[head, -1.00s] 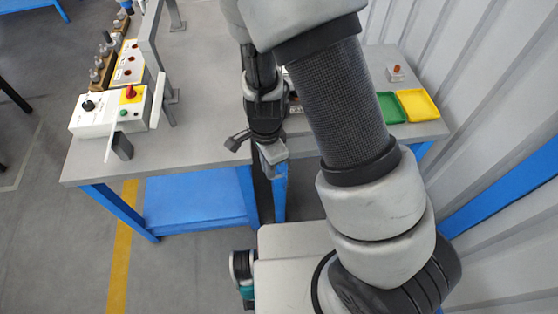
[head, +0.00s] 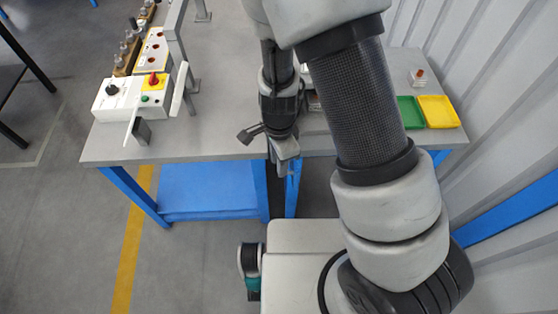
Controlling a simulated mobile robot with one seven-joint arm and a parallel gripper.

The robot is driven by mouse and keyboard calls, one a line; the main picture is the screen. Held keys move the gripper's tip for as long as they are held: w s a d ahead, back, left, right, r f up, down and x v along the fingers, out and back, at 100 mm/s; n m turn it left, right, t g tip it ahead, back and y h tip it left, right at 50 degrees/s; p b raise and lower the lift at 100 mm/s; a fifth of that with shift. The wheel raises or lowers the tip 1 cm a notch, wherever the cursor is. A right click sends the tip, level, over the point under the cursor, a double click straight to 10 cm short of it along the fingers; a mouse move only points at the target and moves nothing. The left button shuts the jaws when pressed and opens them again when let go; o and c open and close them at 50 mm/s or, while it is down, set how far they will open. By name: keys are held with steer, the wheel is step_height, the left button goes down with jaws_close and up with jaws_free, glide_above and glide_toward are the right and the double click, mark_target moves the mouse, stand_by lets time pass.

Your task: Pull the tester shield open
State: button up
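I cannot tell for certain which part is the tester shield. A grey upright frame (head: 175,45) with pale flat plates, one of them here (head: 179,88), stands on the left of the table beside a white control box (head: 131,98) with a red knob on yellow. Another pale plate (head: 132,124) stands at the box's front right. My gripper (head: 268,143) hangs over the table's front edge, well right of these parts and apart from them. The arm hides part of it, and its finger gap is unclear. I see nothing held.
The grey table (head: 220,135) has blue legs and a low blue shelf (head: 208,190). A green tray (head: 409,112) and a yellow tray (head: 438,112) lie at right, near a ribbed wall (head: 500,70). The tabletop between frame and gripper is clear.

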step_height(320, 180, up, 18)
steer(key=p, duration=0.3)
steer(key=shift+f+p, duration=0.25)
steer(key=shift+p, duration=0.1)
